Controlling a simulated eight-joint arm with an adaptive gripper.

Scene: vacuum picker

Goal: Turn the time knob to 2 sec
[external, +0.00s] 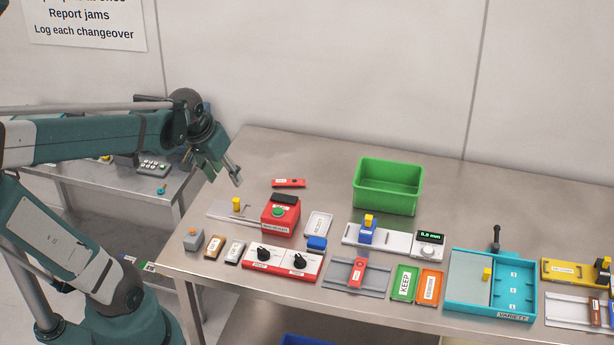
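A red and white panel (281,275) lies near the front edge of the steel table. It carries two black knobs, a left knob (264,254) and a right knob (299,261). The small labels and scale marks are too small to read, so I cannot tell which is the time knob or where it points. My gripper (237,180) hangs above the table's back left part, up and left of the panel and clear of both knobs. Its fingers point down and right. I cannot tell if they are open or shut, and I see nothing held in them.
A red box with a green button (279,212) stands just behind the panel. A blue block (316,243) sits behind its right end. Small labelled blocks (214,246) lie to its left. A grey slide plate (340,277) lies right. A green bin (388,186) stands farther back.

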